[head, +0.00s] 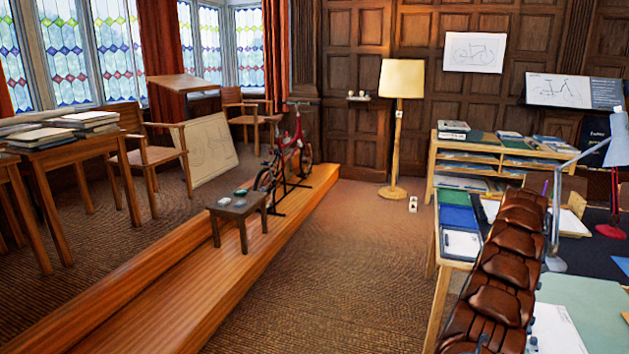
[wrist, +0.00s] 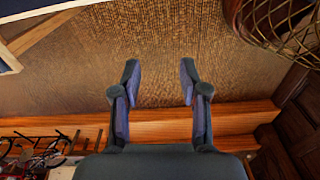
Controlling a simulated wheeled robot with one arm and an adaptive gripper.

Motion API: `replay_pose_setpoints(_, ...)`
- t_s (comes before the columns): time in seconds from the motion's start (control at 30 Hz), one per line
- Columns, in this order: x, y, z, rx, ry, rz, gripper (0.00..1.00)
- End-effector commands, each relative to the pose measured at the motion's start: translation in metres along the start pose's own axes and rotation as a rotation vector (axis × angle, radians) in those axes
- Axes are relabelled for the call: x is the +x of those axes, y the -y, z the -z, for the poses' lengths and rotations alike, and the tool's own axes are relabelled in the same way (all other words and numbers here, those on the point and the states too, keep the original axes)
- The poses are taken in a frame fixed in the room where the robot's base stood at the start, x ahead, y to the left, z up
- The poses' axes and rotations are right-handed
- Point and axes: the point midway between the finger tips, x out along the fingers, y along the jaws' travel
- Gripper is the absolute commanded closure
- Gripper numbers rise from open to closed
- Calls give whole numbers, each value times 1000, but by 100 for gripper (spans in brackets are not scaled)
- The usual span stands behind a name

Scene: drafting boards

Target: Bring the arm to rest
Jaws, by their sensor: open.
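My gripper (wrist: 159,82) shows in the wrist view with its two dark fingers spread apart. Nothing is between them. Beyond the fingers lie brown carpet (wrist: 160,45) and the edge of an orange-brown wooden step (wrist: 240,117). The fingers touch nothing that I can see. My gripper does not show in the head view.
In the head view, a desk with papers (head: 590,300) and a brown ribbed leather form (head: 503,270) fill the right. A low platform (head: 180,290) carries a small stool (head: 238,208) and a red bicycle (head: 290,155). Carpet (head: 350,250) between is clear. A floor lamp (head: 398,130) stands behind.

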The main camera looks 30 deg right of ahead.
Motion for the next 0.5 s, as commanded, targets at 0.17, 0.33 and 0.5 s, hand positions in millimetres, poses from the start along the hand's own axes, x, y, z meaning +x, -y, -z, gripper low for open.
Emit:
replay_pose_setpoints(0.17,-26,16,74,28,-25,13,56)
replay_pose_setpoints(0.33,-47,42,137,61,-39,32,56)
replay_pose_setpoints(0.5,-67,76,193,94,-45,47,56)
